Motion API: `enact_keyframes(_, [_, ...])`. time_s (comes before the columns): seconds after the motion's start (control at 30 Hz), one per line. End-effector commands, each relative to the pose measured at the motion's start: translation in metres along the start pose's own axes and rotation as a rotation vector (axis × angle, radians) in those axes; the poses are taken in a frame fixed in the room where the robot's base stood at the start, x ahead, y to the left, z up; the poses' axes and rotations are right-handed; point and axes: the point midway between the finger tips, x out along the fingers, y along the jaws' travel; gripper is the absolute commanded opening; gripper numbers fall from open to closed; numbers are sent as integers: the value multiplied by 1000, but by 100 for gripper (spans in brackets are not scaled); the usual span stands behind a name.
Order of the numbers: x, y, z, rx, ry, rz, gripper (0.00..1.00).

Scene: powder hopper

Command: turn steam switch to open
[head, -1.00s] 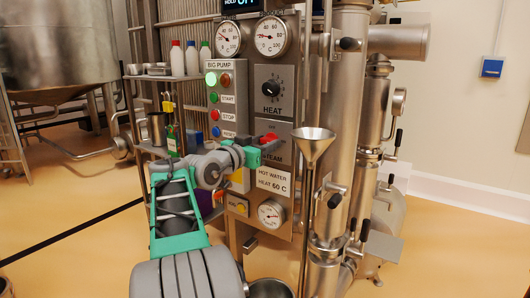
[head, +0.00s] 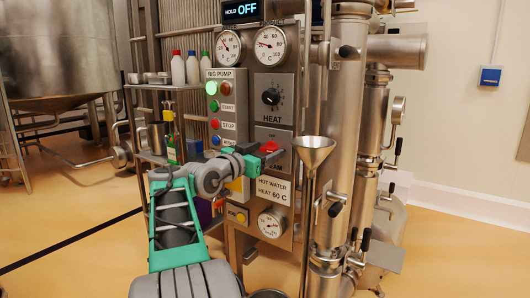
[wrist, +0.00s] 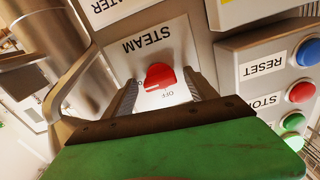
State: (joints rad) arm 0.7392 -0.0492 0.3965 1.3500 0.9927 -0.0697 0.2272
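The steam switch (wrist: 160,76) is a red knob on a light plate marked STEAM, which appears upside down in the wrist view. The word OFF shows close to the knob. In the head view the red knob (head: 268,146) sits on the grey panel below the HEAT dial, with part of its label hidden by my gripper. My gripper (wrist: 163,92) is open in front of the plate, one finger on each side of the knob. Gaps show between the fingers and the knob. My gripper (head: 272,156) also shows in the head view at the panel.
The pump panel (head: 212,102) with its lit green light and buttons is left of the switch. A metal funnel (head: 313,150) on a thin pipe stands close to the right. Gauges and a HEAT dial (head: 271,96) are above. A hot water sign (head: 273,191) is below.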

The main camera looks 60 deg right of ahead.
Motion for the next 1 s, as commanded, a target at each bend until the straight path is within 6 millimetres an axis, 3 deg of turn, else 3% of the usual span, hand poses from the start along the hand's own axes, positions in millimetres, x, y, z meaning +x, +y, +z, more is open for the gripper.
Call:
enact_keyframes(0.27, [-7,-1,0,-1,-1,-2,65])
enact_keyframes(0.63, [-74,-1,-1,-1,-1,-3,65])
enact_keyframes(1.0, [-78,0,0,0,0,0,65])
